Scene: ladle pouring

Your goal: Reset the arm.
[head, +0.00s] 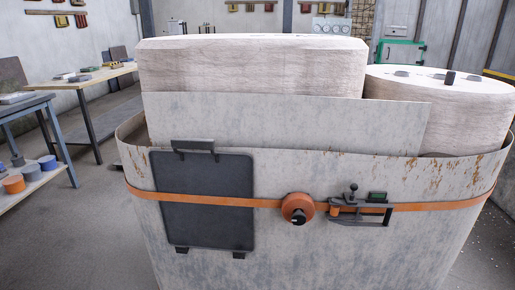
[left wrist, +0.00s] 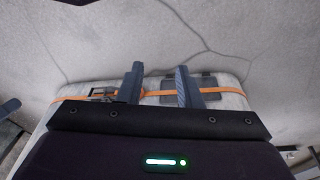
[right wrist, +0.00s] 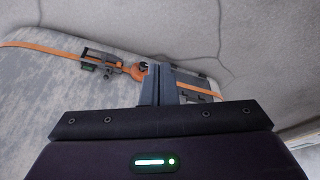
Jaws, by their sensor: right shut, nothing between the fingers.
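My left gripper (left wrist: 157,78) shows in the left wrist view with its two fingers apart and nothing between them. My right gripper (right wrist: 160,72) shows in the right wrist view with its fingers together and empty. Neither gripper is in the head view. A large grey metal vessel (head: 300,255) with an orange band (head: 440,206) fills the middle of the head view. The vessel also shows beyond the fingers in the left wrist view (left wrist: 232,102) and in the right wrist view (right wrist: 50,85). Both grippers seem apart from it.
The vessel's front bears a dark panel (head: 205,205), an orange round knob (head: 298,208) and a small latch-like device (head: 362,209). Pale blocks (head: 250,65) rise from its top. Tables (head: 95,78) stand at the left, with open floor (head: 95,225) between.

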